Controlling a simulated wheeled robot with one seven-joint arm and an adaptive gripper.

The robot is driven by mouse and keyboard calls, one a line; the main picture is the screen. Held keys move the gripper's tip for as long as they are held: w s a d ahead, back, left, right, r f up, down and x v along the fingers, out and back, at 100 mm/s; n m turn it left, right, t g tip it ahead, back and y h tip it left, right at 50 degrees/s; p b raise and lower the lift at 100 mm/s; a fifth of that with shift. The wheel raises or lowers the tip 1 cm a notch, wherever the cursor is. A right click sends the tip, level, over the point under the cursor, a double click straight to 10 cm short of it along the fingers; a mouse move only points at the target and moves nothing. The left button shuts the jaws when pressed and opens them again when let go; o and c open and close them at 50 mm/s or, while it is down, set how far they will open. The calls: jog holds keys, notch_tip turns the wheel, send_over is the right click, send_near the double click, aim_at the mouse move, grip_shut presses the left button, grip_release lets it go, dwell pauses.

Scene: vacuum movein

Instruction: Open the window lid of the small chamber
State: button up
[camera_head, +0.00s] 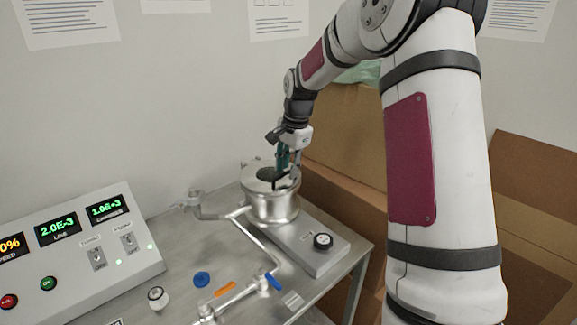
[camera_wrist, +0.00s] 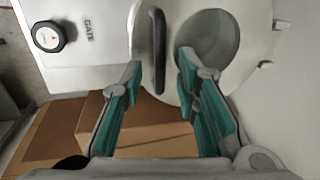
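The small chamber (camera_head: 272,208) is a silver metal cylinder at the back of the steel table, with a round lid (camera_head: 256,169) on top. In the wrist view the light lid (camera_wrist: 252,22) carries a round grey window (camera_wrist: 207,45) and a dark upright bar handle (camera_wrist: 158,50). The lid appears to lie flat and shut on the chamber. My gripper (camera_head: 284,178) is above the lid, pointing down. In the wrist view its teal fingers (camera_wrist: 158,70) are open, one on each side of the handle's lower end, with visible gaps. Contact cannot be told.
A control box (camera_head: 80,255) with green readouts stands at the left. A gauge knob (camera_head: 323,241) sits on the plate right of the chamber. Pipes and a blue-handled valve (camera_head: 272,281) lie in front. Cardboard boxes (camera_head: 345,140) stand behind and to the right.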

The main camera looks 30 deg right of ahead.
grip_shut()
